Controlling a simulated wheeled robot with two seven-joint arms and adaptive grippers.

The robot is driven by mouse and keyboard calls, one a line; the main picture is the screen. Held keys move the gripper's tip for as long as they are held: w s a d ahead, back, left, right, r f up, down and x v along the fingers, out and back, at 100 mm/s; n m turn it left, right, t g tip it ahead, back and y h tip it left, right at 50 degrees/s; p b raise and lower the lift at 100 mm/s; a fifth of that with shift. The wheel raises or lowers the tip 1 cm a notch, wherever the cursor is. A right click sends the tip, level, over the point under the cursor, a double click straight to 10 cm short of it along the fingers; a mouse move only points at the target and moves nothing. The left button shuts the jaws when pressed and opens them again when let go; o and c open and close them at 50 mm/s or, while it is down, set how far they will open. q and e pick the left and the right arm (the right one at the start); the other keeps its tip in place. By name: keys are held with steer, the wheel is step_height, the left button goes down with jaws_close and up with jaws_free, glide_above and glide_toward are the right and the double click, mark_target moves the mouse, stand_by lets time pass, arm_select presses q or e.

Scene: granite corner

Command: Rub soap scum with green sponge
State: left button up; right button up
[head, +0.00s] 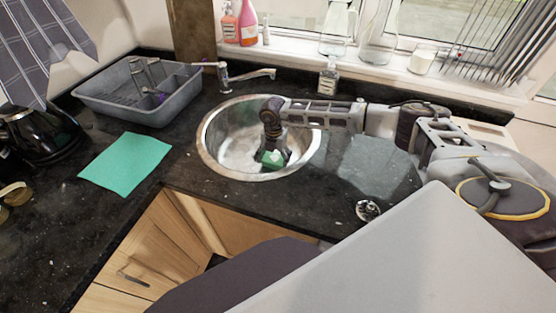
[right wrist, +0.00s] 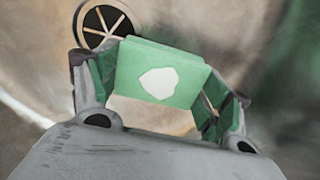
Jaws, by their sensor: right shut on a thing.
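The green sponge (head: 265,158) is low inside the round metal sink (head: 227,150) in the head view. My right gripper (head: 273,156) reaches down into the basin and is shut on it. In the right wrist view the sponge (right wrist: 188,66) sits between the two fingers, with an irregular white patch on its face. I cannot tell whether that patch is soap scum or part of the sponge. No soap scum is clearly distinguishable on the basin, and the arm and gripper hide part of it. I cannot tell whether the sponge touches the metal. My left gripper is out of view.
A tap (head: 246,76) stands behind the sink. A grey dish tub (head: 120,103) and a flat green cloth (head: 126,163) lie to the left, near a black kettle (head: 38,135). Bottles (head: 248,24) line the windowsill. A small metal item (head: 368,210) lies on the right counter.

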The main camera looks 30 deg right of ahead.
steer(key=shift+w+a, duration=0.3)
steer(key=shift+w, duration=0.05)
steer(key=shift+w+d, duration=0.25)
steer(key=shift+w+d+f+b, duration=0.1)
steer(key=shift+w+d+b, duration=0.35)
steer(key=shift+b, duration=0.1)
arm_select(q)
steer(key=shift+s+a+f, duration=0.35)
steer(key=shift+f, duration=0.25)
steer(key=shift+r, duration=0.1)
arm_select(e)
steer(key=shift+s+d, duration=0.15)
steer(key=shift+s, duration=0.05)
